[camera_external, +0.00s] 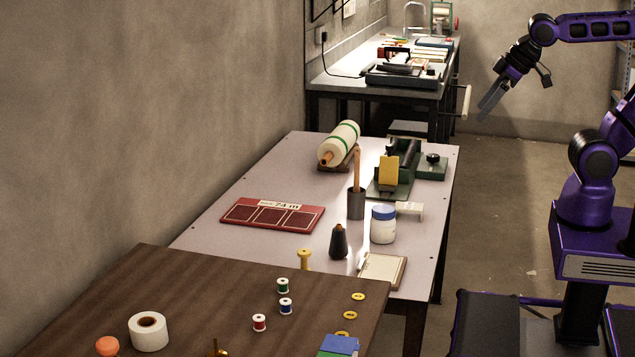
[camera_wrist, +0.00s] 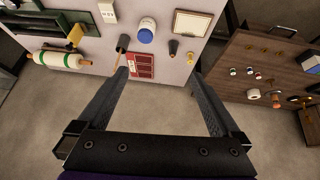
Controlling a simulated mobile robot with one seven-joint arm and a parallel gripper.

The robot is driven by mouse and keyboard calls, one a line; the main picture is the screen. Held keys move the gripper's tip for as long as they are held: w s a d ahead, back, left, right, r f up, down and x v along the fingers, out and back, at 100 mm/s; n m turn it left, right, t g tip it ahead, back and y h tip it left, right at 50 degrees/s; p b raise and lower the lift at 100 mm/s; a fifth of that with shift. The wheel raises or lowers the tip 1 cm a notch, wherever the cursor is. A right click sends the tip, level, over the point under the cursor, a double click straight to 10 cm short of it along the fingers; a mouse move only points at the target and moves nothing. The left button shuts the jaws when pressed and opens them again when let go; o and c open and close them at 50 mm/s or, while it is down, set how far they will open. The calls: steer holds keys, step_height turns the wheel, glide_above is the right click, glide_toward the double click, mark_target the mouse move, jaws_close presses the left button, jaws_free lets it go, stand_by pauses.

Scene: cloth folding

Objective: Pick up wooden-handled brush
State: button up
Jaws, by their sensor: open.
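The wooden-handled brush (camera_external: 357,168) stands upright on the pale table, its tan handle up and a dark grey cylinder at its lower end. I cannot tell if that cylinder is a cup or part of the brush. In the wrist view the brush (camera_wrist: 118,61) shows near my left fingertip, well beyond it. My gripper (camera_external: 490,103) is open and empty, high in the air to the right of the table and away from the brush. Both fingers (camera_wrist: 160,76) show spread apart in the wrist view.
Around the brush stand a white roller (camera_external: 340,142), a green machine (camera_external: 395,170), a blue-lidded jar (camera_external: 383,226), a dark cone (camera_external: 338,243) and a red panel (camera_external: 272,215). A brown table (camera_external: 200,300) with spools adjoins in front. A workbench (camera_external: 345,84) stands behind.

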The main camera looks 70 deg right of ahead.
steer(key=shift+g+y, duration=0.4)
steer(key=s+a, duration=0.1)
steer(key=s+a+f, duration=0.1)
steer(key=a, duration=0.1)
steer(key=a+f, duration=0.1)
steer(key=shift+s+a, duration=0.2)
steer(key=shift+s, duration=0.2)
steer(key=c, duration=0.9)
